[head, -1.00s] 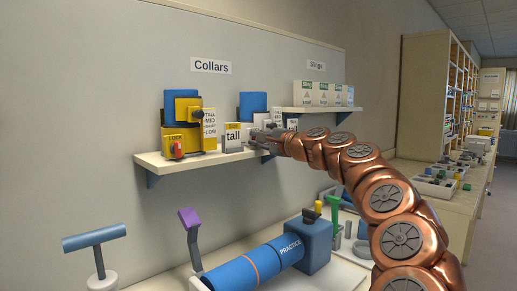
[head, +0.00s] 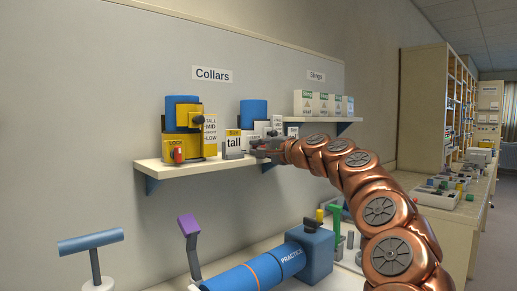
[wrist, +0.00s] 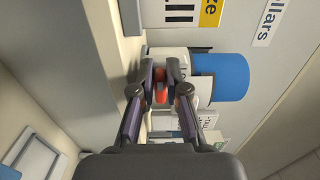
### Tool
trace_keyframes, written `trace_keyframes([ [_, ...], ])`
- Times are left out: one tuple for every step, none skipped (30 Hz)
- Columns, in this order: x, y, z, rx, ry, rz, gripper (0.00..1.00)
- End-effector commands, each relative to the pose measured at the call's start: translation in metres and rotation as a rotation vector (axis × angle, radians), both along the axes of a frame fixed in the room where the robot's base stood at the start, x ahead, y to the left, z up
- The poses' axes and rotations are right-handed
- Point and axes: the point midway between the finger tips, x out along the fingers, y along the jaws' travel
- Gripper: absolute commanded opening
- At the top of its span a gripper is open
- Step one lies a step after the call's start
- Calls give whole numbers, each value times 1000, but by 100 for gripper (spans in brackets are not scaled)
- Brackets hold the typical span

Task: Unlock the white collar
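The white collar sits on the wall shelf around a blue cylinder (head: 254,111). In the head view it is mostly hidden behind the "tall" card and my gripper. In the wrist view the white collar (wrist: 172,60) shows beyond my fingers, with its blue cylinder (wrist: 222,77) to the right. A red-orange lock piece (wrist: 161,88) lies between my fingers. My gripper (wrist: 160,66) has its fingertips close together, one on each side of the red piece. Whether they press on it I cannot tell. My gripper also shows in the head view (head: 258,148), at the shelf's front edge.
A yellow collar (head: 209,140) with a red lock lever stands left on the shelf (head: 200,170). The "tall" size card (head: 233,142) stands close left of my gripper. Boxes (head: 323,104) stand on the slings shelf. A blue practice cylinder (head: 252,272) lies on the bench below.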

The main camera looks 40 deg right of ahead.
Motion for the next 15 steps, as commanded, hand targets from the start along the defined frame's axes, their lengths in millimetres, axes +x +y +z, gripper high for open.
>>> trace_keyframes([
  [0, -2, 4, 0, -8, -9, 18],
  [0, -2, 4, 0, -7, -8, 21],
  [0, -2, 4, 0, -7, -8, 25],
  [0, -2, 4, 0, -6, -8, 28],
  [0, -2, 3, 0, -6, -7, 31],
  [0, -2, 3, 1, -5, -7, 35],
  [0, -2, 3, 1, -5, -6, 38],
  [0, -2, 2, 1, -4, -6, 39],
  [0, -1, 2, 1, -4, -5, 39],
  [0, -1, 2, 0, -3, -4, 39],
  [0, -1, 2, 0, -3, -4, 39],
  [0, -1, 1, 0, -3, -3, 39],
  [0, -1, 1, 1, -2, -3, 39],
  [0, 0, 1, 1, -2, -2, 39],
  [0, 0, 1, 1, -2, -2, 39],
])
